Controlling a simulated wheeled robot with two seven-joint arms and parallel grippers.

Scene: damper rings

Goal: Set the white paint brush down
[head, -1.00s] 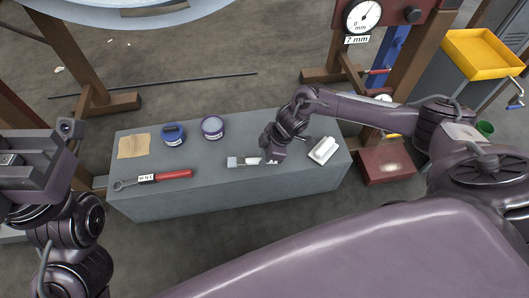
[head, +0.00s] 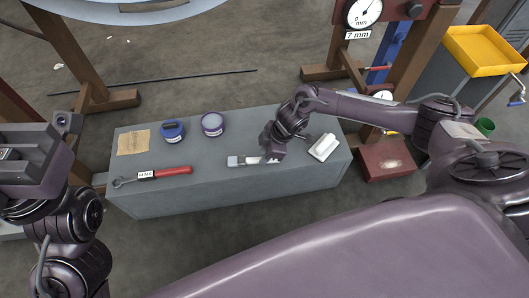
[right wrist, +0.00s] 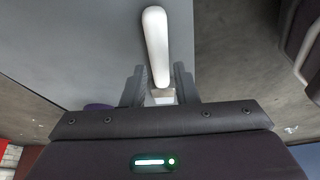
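The white paint brush (head: 243,161) is at the front middle of the grey bench top, its bristle end pointing left in the head view. Its white handle (right wrist: 156,48) shows in the right wrist view. My right gripper (head: 270,158) is over the handle side of the brush. In the right wrist view the fingers (right wrist: 160,88) stand close on both sides of the brush, shut on it. The brush is at or just above the bench top; I cannot tell whether it touches. My left gripper (head: 28,160) is at the left edge, fingers unclear.
A red box (head: 386,162) stands right of the bench.

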